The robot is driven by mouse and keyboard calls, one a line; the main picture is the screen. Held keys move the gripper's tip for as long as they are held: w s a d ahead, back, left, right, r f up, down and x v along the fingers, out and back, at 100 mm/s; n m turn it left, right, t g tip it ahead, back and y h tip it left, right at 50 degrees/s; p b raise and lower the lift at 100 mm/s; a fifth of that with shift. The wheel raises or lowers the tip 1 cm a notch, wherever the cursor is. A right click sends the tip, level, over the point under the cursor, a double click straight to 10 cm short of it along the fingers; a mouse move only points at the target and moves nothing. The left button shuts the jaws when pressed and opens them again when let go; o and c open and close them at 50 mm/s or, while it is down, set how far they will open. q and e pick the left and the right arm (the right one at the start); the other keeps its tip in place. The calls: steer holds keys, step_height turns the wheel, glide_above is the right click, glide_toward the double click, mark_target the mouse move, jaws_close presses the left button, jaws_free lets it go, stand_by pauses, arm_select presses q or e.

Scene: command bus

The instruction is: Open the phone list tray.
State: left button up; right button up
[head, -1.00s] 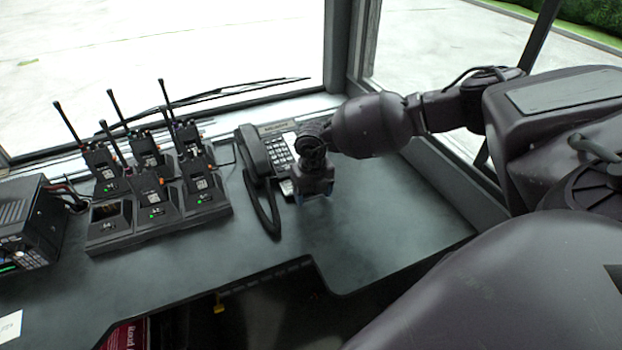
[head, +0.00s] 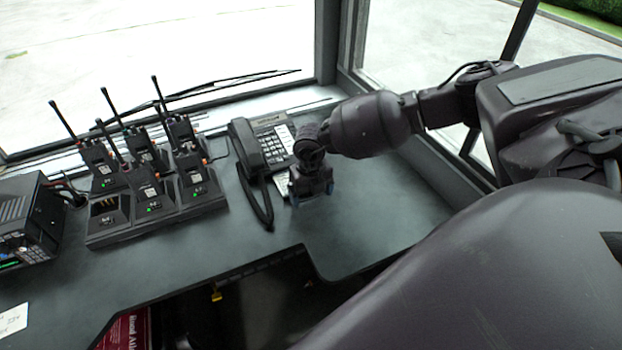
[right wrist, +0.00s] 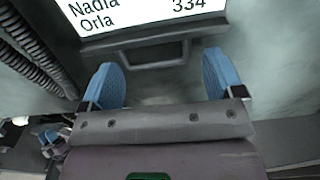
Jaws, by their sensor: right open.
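The desk phone (head: 262,147) sits on the dark counter, with its handset on the left and its cord hanging in front. A white strip of the phone list tray (head: 282,184) shows at the phone's front edge, partly hidden by my right gripper (head: 312,194). In the right wrist view, the tray's white list shows names and numbers such as "Nadia", "Orla" and "334". Below the list is the tray's dark looped handle (right wrist: 153,57). My right gripper (right wrist: 162,72) is open. Its blue fingertips stand on either side of the handle, just short of it.
A rack of handheld radios (head: 156,190) stands left of the phone. A radio set (head: 28,228) is at the far left. The counter (head: 375,222) right of my gripper is clear, ending at a cut-out front edge. The window frame (head: 450,165) borders it on the right.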

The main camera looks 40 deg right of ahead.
steer(key=shift+r, duration=0.25)
step_height(320, 180, up, 10)
steer(key=p, duration=0.1)
steer(key=shift+r, duration=0.15)
stand_by(0.6)
